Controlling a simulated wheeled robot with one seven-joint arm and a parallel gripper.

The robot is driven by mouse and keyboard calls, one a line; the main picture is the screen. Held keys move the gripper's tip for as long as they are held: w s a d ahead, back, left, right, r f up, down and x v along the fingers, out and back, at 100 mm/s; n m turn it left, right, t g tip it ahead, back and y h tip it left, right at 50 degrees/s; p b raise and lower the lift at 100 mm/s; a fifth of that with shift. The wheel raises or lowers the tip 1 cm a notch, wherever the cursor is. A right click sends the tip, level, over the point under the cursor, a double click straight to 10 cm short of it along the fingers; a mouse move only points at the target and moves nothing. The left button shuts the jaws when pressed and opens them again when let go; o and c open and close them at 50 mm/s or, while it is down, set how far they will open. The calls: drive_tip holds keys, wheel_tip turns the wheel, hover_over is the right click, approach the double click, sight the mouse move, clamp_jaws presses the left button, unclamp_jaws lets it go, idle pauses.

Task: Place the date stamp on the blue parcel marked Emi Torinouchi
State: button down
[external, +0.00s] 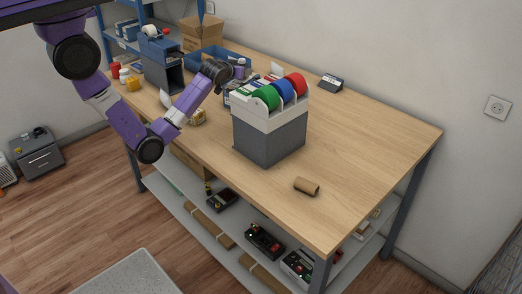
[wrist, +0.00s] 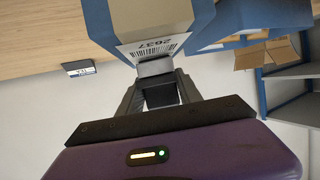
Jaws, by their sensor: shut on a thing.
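In the wrist view my gripper (wrist: 156,80) is shut on a small grey block (wrist: 155,67) between its fingertips; I cannot tell whether this is the date stamp. Right beyond the fingertips is a blue and tan box-shaped thing (wrist: 196,24) with a white barcode label (wrist: 152,48) reading 2637. I cannot tell whether the block touches it. No name Emi Torinouchi is legible. In the external view my gripper (external: 227,72) is over the back part of the counter, behind the tape-roll holder (external: 268,137). What it holds is too small to make out there.
The grey holder carries green, blue and red rolls. A cardboard tube (external: 306,186) lies near the front edge. A small dark device (external: 331,82) sits by the wall. An open carton (external: 202,36) and a blue tray (external: 207,53) stand at the back.

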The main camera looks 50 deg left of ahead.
drive_tip(key=shift+f, duration=0.15)
drive_tip(key=c, duration=0.8)
unclamp_jaws()
drive_tip(key=shift+r, duration=0.3)
drive_tip(key=shift+s+d, duration=0.2)
drive_tip(key=shift+s, duration=0.15)
drive_tip(key=v, duration=1.1)
drive_tip(key=shift+s+b, duration=0.1)
drive_tip(key=shift+b, duration=0.25)
